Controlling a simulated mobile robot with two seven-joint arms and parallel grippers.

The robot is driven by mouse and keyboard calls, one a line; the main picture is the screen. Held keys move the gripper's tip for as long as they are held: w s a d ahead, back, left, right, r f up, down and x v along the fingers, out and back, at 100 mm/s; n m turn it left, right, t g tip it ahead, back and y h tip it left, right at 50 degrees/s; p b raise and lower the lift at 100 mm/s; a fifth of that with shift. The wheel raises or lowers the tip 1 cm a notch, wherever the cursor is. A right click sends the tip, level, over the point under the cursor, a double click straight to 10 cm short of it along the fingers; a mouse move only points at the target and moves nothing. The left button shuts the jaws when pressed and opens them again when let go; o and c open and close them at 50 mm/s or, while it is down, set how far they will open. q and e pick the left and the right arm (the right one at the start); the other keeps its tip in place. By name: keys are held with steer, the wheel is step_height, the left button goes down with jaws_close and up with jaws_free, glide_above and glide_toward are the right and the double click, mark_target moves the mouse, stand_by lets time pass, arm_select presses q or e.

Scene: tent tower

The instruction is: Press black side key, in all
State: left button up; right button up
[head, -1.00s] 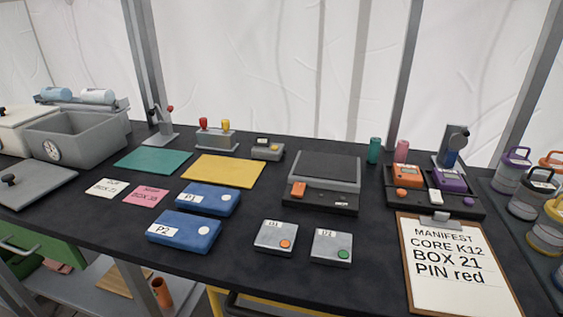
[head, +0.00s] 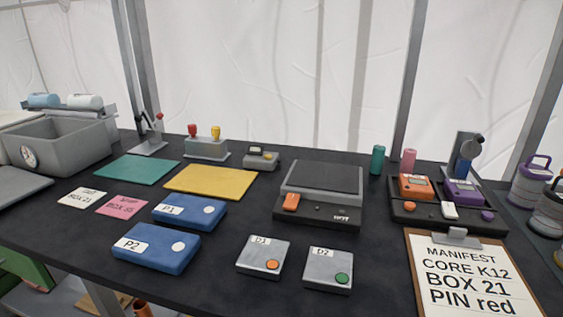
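A black and grey scale-like unit (head: 322,190) stands mid-table with a dark flat top. Its front strip has an orange key (head: 291,202) on the left and small dark marks or buttons (head: 318,209) that are hard to make out. A small grey box (head: 261,159) with a dark display stands behind it to the left. A black dock (head: 448,215) at the right holds an orange and a purple handset, with orange, white and purple buttons in front. I cannot tell which part is the black side key. Neither gripper is in view.
Blue cases P1 (head: 190,212) and P2 (head: 156,247), and grey boxes D1 (head: 262,257) and D2 (head: 328,270) lie in front. A clipboard (head: 470,275) reads core K12, box 21, pin red. A grey bin (head: 60,143) stands left; lanterns (head: 530,180) stand right.

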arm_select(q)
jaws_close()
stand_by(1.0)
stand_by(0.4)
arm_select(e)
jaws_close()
